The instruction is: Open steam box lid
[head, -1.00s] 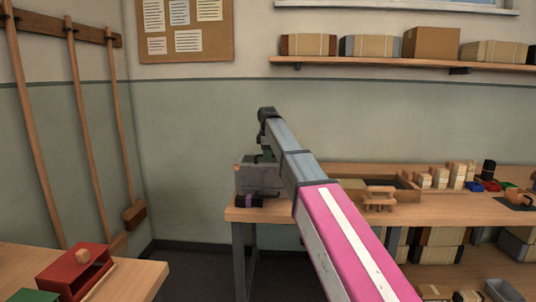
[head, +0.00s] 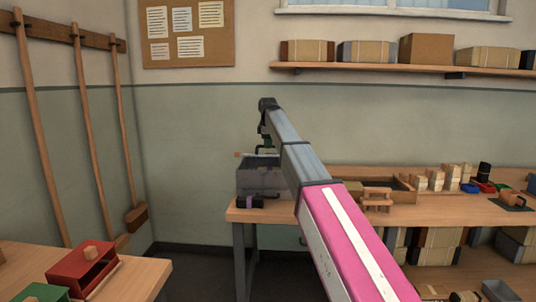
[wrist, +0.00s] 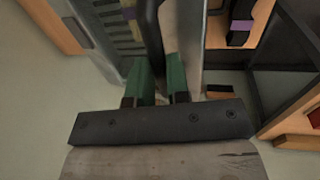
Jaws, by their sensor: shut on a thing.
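The grey steam box (head: 262,181) stands at the left end of the back workbench in the head view. Its dark inside shows at the top, and the lid looks raised, though my arm hides much of it. My gripper (head: 267,147) is above the box, partly hidden by my own arm. In the wrist view the green fingers of my gripper (wrist: 159,70) are shut on a dark bar, the lid handle (wrist: 150,30). Grey metal, with slots on its left part, lies around the fingers; I cannot tell lid from box there.
A black object with a purple band (head: 250,202) lies in front of the box at the bench edge. A wooden tray (head: 404,190) and a small wooden stand (head: 377,198) are to the right. A red box (head: 82,268) sits on the front-left table.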

